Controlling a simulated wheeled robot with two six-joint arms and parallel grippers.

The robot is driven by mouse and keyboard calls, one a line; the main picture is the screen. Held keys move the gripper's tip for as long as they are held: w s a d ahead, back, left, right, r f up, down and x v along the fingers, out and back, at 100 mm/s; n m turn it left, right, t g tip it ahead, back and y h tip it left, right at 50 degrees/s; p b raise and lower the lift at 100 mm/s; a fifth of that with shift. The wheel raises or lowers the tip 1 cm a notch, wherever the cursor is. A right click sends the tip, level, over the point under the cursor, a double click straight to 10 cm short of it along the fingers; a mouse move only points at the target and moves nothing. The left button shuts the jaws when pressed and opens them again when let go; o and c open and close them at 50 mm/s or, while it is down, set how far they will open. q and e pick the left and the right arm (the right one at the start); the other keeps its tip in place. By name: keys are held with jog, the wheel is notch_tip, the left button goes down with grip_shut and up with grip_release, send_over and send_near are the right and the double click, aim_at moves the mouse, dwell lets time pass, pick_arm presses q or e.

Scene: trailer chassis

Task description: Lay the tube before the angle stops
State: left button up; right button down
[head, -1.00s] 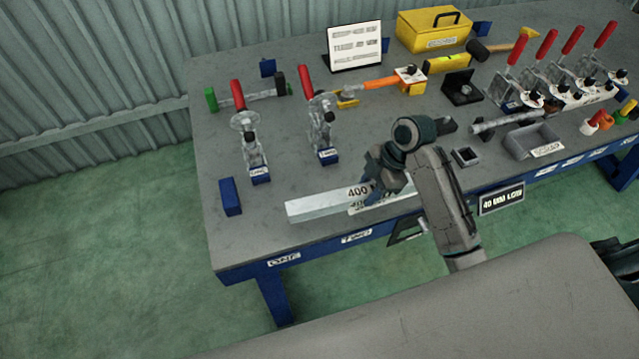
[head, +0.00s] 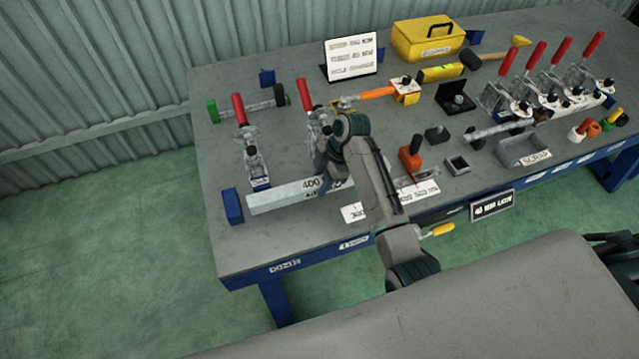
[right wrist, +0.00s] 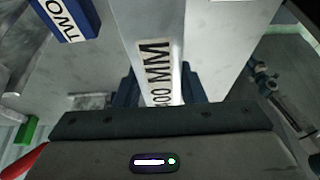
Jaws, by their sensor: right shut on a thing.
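The tube (head: 280,196) is a pale square metal bar with a label reading 400. My right gripper (head: 330,178) is shut on it near its right end, and the arm hides that end. The tube's left end is close to the blue block (head: 232,206); I cannot tell if they touch. In the right wrist view the tube (right wrist: 140,15) runs up between the dark fingers of my gripper (right wrist: 158,88). A blue block marked TWO (right wrist: 65,15) stands beside it. I cannot tell whether the tube rests on the bench. My left gripper is not in view.
Two red-handled clamps (head: 238,110) (head: 305,95) stand just behind the tube on the bench (head: 225,250). An orange-handled tool (head: 410,158), a small square tray (head: 457,165) and a scrap bin (head: 522,150) lie to the right. More clamps stand at the back right.

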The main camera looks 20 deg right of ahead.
aim_at(319, 187)
jog(key=shift+w+a, duration=0.15)
jog(key=shift+w, duration=0.1)
jog(key=shift+f, duration=0.2)
notch_tip(319, 187, down, 2)
jog(key=shift+p, duration=0.8)
jog(key=shift+s+f, duration=0.1)
jog(key=shift+f, duration=0.45)
jog(key=c, duration=0.9)
grip_release()
jog(key=shift+f, duration=0.1)
